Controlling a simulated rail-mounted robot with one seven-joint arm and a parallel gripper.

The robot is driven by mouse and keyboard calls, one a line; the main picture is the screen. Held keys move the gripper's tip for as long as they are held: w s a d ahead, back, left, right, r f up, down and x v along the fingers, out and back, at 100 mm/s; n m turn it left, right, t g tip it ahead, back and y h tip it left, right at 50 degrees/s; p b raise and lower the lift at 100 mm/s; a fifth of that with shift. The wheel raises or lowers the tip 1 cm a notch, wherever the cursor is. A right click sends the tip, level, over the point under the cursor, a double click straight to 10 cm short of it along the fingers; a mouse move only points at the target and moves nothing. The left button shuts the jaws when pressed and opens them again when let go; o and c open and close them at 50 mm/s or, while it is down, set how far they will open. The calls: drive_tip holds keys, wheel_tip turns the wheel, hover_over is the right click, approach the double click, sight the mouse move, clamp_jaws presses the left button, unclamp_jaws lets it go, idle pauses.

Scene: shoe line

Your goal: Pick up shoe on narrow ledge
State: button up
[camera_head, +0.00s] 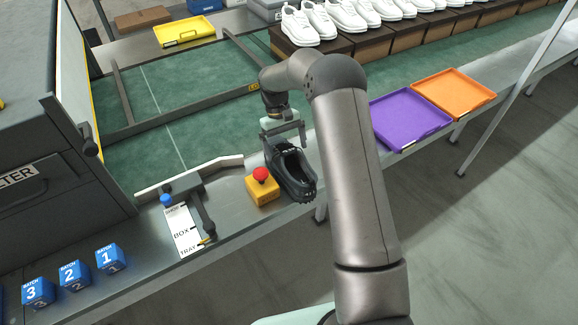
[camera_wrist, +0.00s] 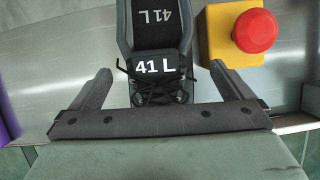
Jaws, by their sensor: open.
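A dark grey shoe (camera_head: 290,174) sits on the narrow metal ledge along the front of the conveyor, in the head view. In the wrist view the shoe (camera_wrist: 158,62) shows black laces and the white marking "41 L" on its tongue and insole. My gripper (camera_head: 285,130) is just above the shoe in the head view. In the wrist view my gripper's two fingers (camera_wrist: 161,75) are spread wide, one on each side of the laced part, with gaps between them and the shoe. The toe is hidden under the gripper body.
A yellow box with a red emergency button (camera_head: 261,186) stands close beside the shoe. A purple tray (camera_head: 408,118) and an orange tray (camera_head: 453,92) lie right along the ledge. A box/tray lever panel (camera_head: 185,230) and blue batch cubes (camera_head: 110,257) are left.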

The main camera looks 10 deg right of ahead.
sight(289, 168)
drive_tip(key=p+x, duration=0.1)
drive_tip(key=x, duration=0.4)
drive_tip(key=shift+w+d+p, duration=0.1)
drive_tip(key=shift+d+p, duration=0.05)
drive_tip(key=shift+p, duration=0.2)
drive_tip(key=c, duration=1.1)
